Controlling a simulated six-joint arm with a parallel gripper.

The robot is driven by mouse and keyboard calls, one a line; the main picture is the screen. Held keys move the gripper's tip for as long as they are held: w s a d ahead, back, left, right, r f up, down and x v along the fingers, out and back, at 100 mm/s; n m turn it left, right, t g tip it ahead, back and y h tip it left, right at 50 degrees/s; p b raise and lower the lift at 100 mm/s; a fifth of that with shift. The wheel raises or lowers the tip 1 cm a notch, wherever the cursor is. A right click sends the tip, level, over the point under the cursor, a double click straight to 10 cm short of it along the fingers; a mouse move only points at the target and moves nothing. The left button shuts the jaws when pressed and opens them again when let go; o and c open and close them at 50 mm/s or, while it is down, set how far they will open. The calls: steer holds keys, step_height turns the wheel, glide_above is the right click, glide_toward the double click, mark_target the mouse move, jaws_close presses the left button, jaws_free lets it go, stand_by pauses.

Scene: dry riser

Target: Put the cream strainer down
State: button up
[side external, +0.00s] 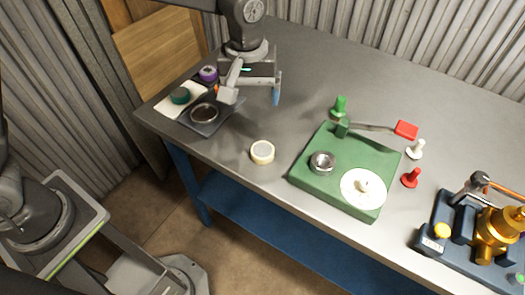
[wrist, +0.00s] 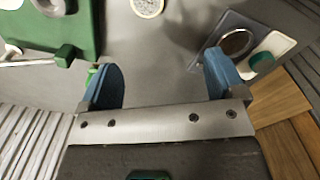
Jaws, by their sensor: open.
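The cream strainer (side external: 262,152), a short round cream ring with a mesh face, lies on the grey table between the dark tray and the green board. In the wrist view the strainer (wrist: 147,7) is at the top edge, partly cut off, beyond my fingertips. My gripper (side external: 252,91) is above the table, behind the strainer and apart from it. In the wrist view my gripper (wrist: 161,78) has its two blue fingers wide apart, with only bare table between them.
A dark tray (side external: 222,122) with a round dish and a green knob stands left. The green board (side external: 306,181) with a metal cup and white disc is right. Green, white and red pegs stand around it. A brass valve (side external: 494,235) is far right.

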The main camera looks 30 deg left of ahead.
step_height(320, 180, down, 2)
steer(key=d, duration=0.2)
glide_above(263, 150)
steer(key=f, duration=0.5)
steer(key=a+f, duration=0.1)
steer(key=f, duration=0.2)
steer(key=shift+w+f, duration=0.15)
steer(key=shift+f, duration=0.05)
steer(key=shift+s+d+f, duration=0.1)
steer(key=shift+d+f, duration=0.05)
steer(key=shift+f, duration=0.75)
steer(key=shift+s+d+f, duration=0.1)
steer(key=shift+d+f, duration=0.05)
steer(key=shift+f, duration=0.75)
steer(key=shift+d+f, duration=0.15)
steer(key=shift+f, duration=0.75)
steer(key=c, duration=1.1)
steer(key=shift+r, duration=0.1)
